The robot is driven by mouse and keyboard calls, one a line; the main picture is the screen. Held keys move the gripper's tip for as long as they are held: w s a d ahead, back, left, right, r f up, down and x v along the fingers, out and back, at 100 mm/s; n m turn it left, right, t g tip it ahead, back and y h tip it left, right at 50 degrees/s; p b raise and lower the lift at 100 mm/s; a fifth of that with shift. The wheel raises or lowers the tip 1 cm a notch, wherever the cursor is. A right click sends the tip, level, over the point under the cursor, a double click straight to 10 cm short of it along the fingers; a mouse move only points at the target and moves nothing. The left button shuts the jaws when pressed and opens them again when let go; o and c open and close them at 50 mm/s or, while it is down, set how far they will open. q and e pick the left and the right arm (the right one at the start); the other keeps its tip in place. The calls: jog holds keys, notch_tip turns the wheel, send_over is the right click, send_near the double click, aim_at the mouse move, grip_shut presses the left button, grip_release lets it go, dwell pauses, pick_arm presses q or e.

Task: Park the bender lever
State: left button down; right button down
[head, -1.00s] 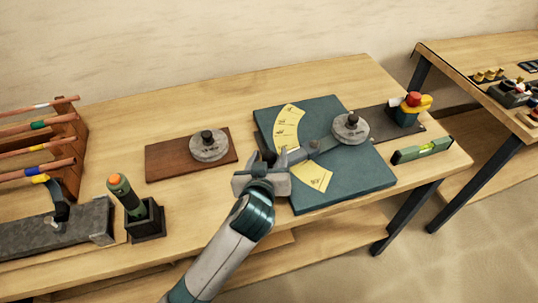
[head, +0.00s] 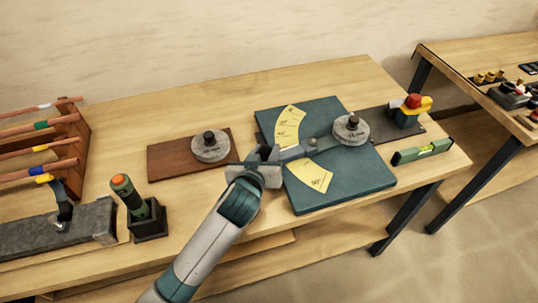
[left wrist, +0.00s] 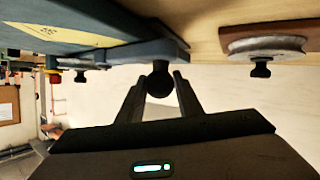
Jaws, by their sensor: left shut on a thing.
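The bender is a dark teal plate (head: 345,180) with a round grey die (head: 351,130) and yellow angle scales (head: 312,174). Its grey lever (head: 292,153) reaches left from near the die, across the gap between the two yellow scale pieces. My left gripper (head: 268,154) is shut on the lever's outer end, just off the plate's left edge. In the left wrist view its fingers (left wrist: 161,88) close on the dark round knob (left wrist: 160,77) under the lever. My right gripper is in neither view.
A brown board (head: 168,162) with a second round die (head: 210,145) lies left of the gripper. A holder with an orange-tipped tool (head: 134,200) and a pipe rack (head: 75,150) stand left.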

pick_arm(q)
jog(key=w+m+h, duration=0.1)
jog(key=w, duration=0.1)
jog(key=w+a+m+h, duration=0.1)
jog(key=w, duration=0.2)
jog(key=w+a+m+g+h, duration=0.1)
jog(key=w, duration=0.1)
jog(key=shift+w+a+f+p, duration=0.1)
jog(key=shift+w+a+p, duration=0.1)
jog(key=shift+p, duration=0.1)
jog(key=shift+w+m+g+h, duration=0.3)
jog(key=shift+w+h, duration=0.2)
jog(key=shift+w, duration=0.25)
jog(key=shift+a, duration=0.1)
jog(key=c, duration=1.3)
grip_release()
jog(key=b+v, duration=0.3)
jog(key=v, duration=1.4)
jog(key=shift+s+a+b, duration=0.1)
jog(key=shift+b, duration=0.25)
